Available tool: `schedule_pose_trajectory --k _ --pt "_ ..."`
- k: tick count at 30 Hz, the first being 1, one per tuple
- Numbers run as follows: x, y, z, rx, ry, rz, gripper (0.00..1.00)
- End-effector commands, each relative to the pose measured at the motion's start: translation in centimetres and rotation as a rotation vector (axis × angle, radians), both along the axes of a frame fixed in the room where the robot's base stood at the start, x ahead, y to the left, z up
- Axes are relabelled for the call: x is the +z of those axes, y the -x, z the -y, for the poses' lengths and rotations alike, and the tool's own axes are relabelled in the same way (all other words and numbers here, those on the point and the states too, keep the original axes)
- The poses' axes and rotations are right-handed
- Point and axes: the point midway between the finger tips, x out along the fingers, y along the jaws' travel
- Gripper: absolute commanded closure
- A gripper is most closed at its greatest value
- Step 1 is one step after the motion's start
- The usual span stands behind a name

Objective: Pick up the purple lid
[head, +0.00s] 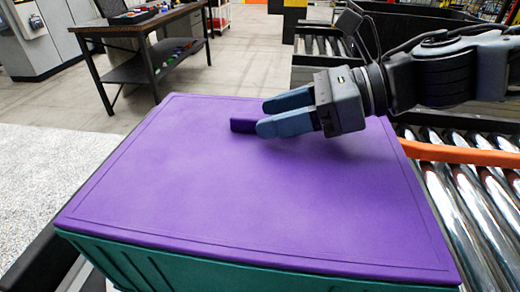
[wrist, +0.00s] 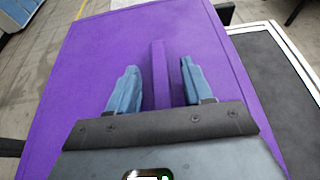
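The purple lid (head: 230,195) lies flat on top of a teal crate (head: 190,268), covering its opening. A raised purple handle bar (head: 243,126) stands up on the lid; it also shows in the wrist view (wrist: 160,75). My gripper (head: 264,116) is just above the lid, its two blue fingers apart. The crate's inside is hidden under the lid.
A roller conveyor (head: 460,205) with an orange rail (head: 460,154) runs along the crate's right side. A dark workbench (head: 145,35) with small items stands at the back left. Open floor (head: 60,140) lies to the left.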

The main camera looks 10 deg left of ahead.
Motion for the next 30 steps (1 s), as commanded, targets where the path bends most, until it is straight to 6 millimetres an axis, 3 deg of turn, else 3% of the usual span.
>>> schedule_pose_trajectory --k 2,15,30 --pt "0.01 0.01 0.01 0.000 0.000 0.000 0.58" --pt "0.04 0.01 0.02 0.001 0.000 0.000 1.00" --pt "0.27 0.00 0.01 0.000 -0.001 0.001 1.00"
